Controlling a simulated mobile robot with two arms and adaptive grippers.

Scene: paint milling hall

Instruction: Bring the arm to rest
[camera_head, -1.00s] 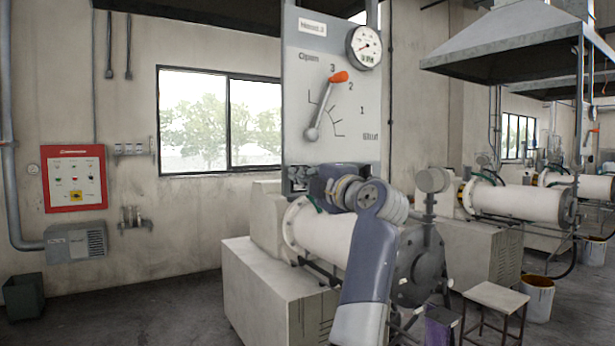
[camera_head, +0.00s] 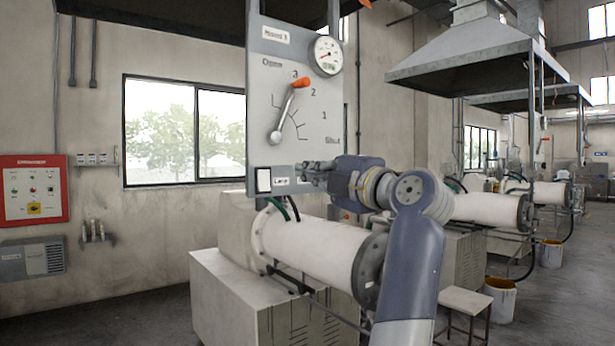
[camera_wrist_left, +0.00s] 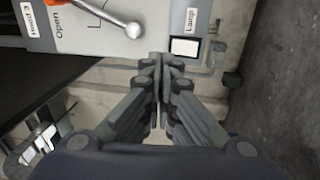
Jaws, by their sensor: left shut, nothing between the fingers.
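My left gripper (camera_head: 308,172) is shut and empty. It is in front of the lower edge of the grey control panel (camera_head: 262,110), just right of the white lamp switch (camera_head: 264,180). In the left wrist view the closed fingertips (camera_wrist_left: 160,60) point toward the panel's lower edge, beside the lamp switch (camera_wrist_left: 185,47). They look apart from the switch. The lever (camera_head: 287,112) with its orange knob tilts up and right, between marks 3 and 2 on the Open–Shut scale. The lever's pivot end shows in the left wrist view (camera_wrist_left: 132,29). My right gripper is not in view.
A white mill cylinder (camera_head: 312,245) on a pale base lies below the arm. A stool (camera_head: 466,302) and a bucket (camera_head: 499,298) stand at the right. A red control box (camera_head: 34,188) hangs on the left wall. A hood (camera_head: 470,70) hangs overhead. Floor at the left is clear.

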